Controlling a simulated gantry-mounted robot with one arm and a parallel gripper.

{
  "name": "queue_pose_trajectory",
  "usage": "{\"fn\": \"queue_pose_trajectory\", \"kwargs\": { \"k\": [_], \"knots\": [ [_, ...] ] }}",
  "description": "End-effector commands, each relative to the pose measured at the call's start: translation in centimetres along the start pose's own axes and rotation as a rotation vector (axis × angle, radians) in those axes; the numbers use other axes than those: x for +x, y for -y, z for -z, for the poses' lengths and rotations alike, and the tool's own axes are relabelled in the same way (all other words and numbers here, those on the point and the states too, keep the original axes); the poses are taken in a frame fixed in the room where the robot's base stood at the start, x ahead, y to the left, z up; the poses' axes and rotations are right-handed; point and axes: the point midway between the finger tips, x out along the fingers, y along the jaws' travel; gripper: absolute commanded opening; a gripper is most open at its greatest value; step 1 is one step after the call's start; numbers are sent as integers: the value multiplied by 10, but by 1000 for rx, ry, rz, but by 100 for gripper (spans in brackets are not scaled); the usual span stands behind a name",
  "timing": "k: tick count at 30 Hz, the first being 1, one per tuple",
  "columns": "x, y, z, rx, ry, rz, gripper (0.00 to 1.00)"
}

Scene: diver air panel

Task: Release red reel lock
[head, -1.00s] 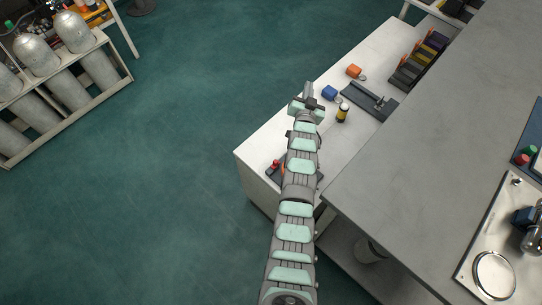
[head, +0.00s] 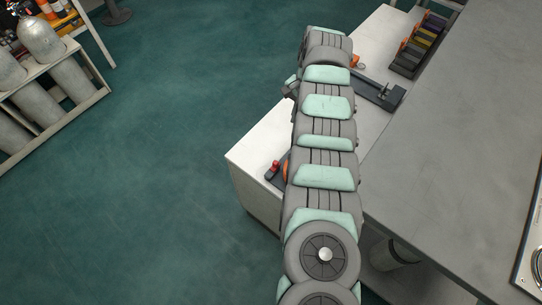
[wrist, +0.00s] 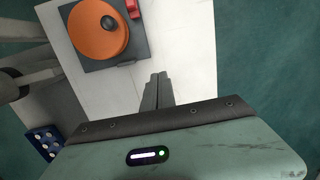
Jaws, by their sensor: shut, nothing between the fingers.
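The reel is an orange disc (wrist: 95,38) on a dark base plate (wrist: 138,50) at the top of the wrist view. A red lock piece (wrist: 132,6) sits at the plate's upper edge, partly cut off by the frame. In the head view, the red lock (head: 272,170) and a sliver of the orange reel (head: 285,170) show at the near left of the white bench, with my arm hiding the rest. My gripper (wrist: 158,78) is shut and empty in the wrist view, below the reel plate in the picture and apart from the red lock.
The white bench (head: 250,162) carries a dark tray (head: 378,90) and a rack of coloured items (head: 418,45). A grey counter (head: 445,140) runs along its right. A blue piece with white dots (wrist: 46,140) is at lower left. Open floor lies left, with grey cylinders (head: 80,85) beyond.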

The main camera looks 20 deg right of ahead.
Motion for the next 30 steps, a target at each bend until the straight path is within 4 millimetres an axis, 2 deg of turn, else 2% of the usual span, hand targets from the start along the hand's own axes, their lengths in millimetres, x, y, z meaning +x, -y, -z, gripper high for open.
{"fn": "queue_pose_trajectory", "kwargs": {
  "k": [3, 7, 20, 26, 28, 30],
  "knots": [
    [-10, -19, -18, 30, 87, -45, 0],
    [-22, -28, -29, 48, 136, -72, 0],
    [-24, -31, -33, 51, 149, -79, 0],
    [-13, -31, -36, 51, 152, -80, 0],
    [-5, -33, -38, 52, 153, -81, 0],
    [14, -34, -40, 51, 153, -82, 0]
  ]
}}
